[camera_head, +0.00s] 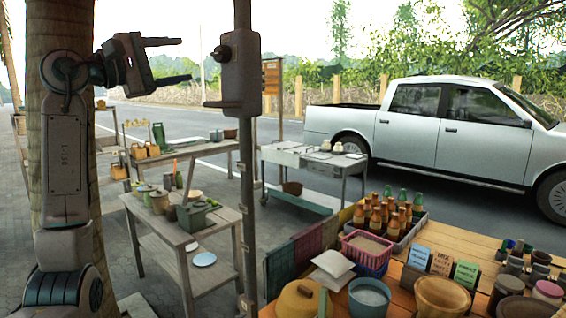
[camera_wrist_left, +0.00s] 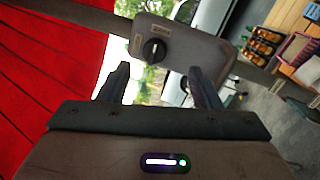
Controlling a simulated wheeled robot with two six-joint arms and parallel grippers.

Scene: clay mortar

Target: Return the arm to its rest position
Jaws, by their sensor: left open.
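My left arm rises on the left side of the head view. Its gripper (camera_head: 178,61) is raised high, with its two fingers spread apart, pointing right, and nothing between them. In the left wrist view the same gripper (camera_wrist_left: 160,85) shows both fingers apart and empty. A grey box with a dark knob (camera_head: 240,72), mounted on a post, stands just right of the fingertips in the head view. The box also shows beyond the fingers in the left wrist view (camera_wrist_left: 185,50). I cannot tell the exact gap between them. My right gripper is not in view.
A wooden table at the front right holds a bottle crate (camera_head: 408,231), a pink basket (camera_head: 366,250), bowls and label cards (camera_head: 441,263). Smaller tables (camera_head: 228,218) stand behind my left arm. A white pickup (camera_head: 440,130) is on the road. A red canopy (camera_wrist_left: 50,70) shows in the wrist view.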

